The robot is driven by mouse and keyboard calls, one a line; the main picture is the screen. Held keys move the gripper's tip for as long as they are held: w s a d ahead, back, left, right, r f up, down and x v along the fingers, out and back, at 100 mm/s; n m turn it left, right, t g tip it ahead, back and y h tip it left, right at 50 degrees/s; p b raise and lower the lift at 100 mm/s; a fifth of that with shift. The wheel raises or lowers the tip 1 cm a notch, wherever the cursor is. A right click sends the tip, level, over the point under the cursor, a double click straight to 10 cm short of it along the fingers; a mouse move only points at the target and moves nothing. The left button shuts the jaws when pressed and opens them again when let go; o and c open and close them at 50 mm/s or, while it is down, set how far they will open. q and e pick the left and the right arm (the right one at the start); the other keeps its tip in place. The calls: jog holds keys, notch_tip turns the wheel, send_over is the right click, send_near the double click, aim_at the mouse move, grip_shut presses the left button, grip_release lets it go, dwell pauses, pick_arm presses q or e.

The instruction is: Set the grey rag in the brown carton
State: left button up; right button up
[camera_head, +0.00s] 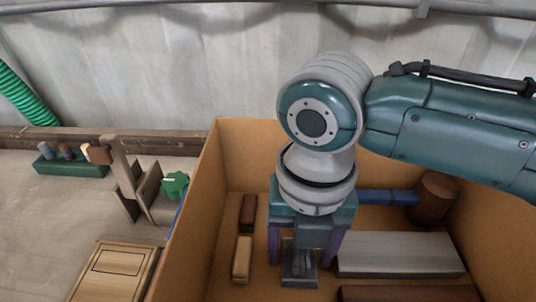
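The brown carton (193,235) stands open in the middle and right of the view, with several items inside. My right gripper (303,252) points down inside the carton, its two purple fingers spread apart. A dark grey folded piece that looks like the grey rag (299,267) is between and below the fingers, low in the carton. Gaps show between it and the fingers. The gripper body hides part of its upper side. My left gripper is out of view.
Inside the carton are a grey block (400,256), a tan block (242,258), a dark brown block (248,212), a brown cylinder (433,199) and a blue bar (388,197). Outside at left are a wooden box (112,272) and a green knob (174,185).

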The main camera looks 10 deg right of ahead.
notch_tip(320, 180, up, 11)
jog(key=p, duration=0.3)
jog(key=s+a+m+y, duration=0.2)
jog(key=s+a+m, duration=0.1)
jog(key=m, duration=0.1)
jog(key=s+d+f+m+t+h, duration=0.1)
jog(key=s+d+m, duration=0.4)
jog(key=m, duration=0.8)
jog(key=s+d+f+m+t, duration=0.1)
jog(key=s+d+m, duration=0.4)
jog(key=m, duration=0.9)
jog(key=shift+s+d+t+h, duration=0.4)
jog(key=shift+d+t, duration=0.4)
jog(key=shift+d, duration=0.15)
jog(key=shift+p, duration=0.3)
